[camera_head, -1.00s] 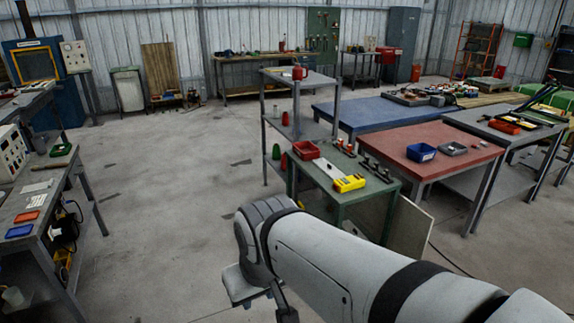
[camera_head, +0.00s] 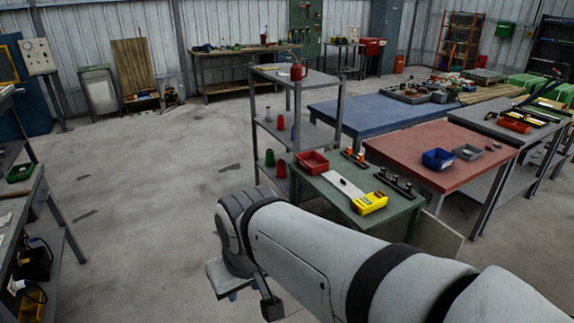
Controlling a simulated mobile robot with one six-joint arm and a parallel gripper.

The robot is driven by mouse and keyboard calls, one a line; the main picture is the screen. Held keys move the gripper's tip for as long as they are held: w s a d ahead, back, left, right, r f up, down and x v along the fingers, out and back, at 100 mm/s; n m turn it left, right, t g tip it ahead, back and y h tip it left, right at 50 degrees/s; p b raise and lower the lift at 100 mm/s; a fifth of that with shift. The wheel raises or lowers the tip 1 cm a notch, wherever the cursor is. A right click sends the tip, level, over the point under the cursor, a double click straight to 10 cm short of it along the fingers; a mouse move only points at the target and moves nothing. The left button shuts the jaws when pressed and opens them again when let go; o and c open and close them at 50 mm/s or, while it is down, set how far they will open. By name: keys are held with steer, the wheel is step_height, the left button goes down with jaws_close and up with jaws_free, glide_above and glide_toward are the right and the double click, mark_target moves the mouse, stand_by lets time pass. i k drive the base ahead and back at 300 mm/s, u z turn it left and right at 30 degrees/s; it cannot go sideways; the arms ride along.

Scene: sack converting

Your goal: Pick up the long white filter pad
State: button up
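I cannot make out for sure a long white filter pad.
A red bin (camera_head: 312,163) and dark racks stand on the green table. A grey shelf unit (camera_head: 296,80) is behind it. A red-topped table (camera_head: 400,150) and blue table (camera_head: 350,112) stand to the right and behind. A bench (camera_head: 30,215) is at left; the floor between is clear.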

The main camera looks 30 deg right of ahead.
mark_target(350, 191)
steer(key=u, duration=0.05)
steer(key=i, duration=2.75)
steer(key=z, duration=3.15)
steer(key=i, duration=1)
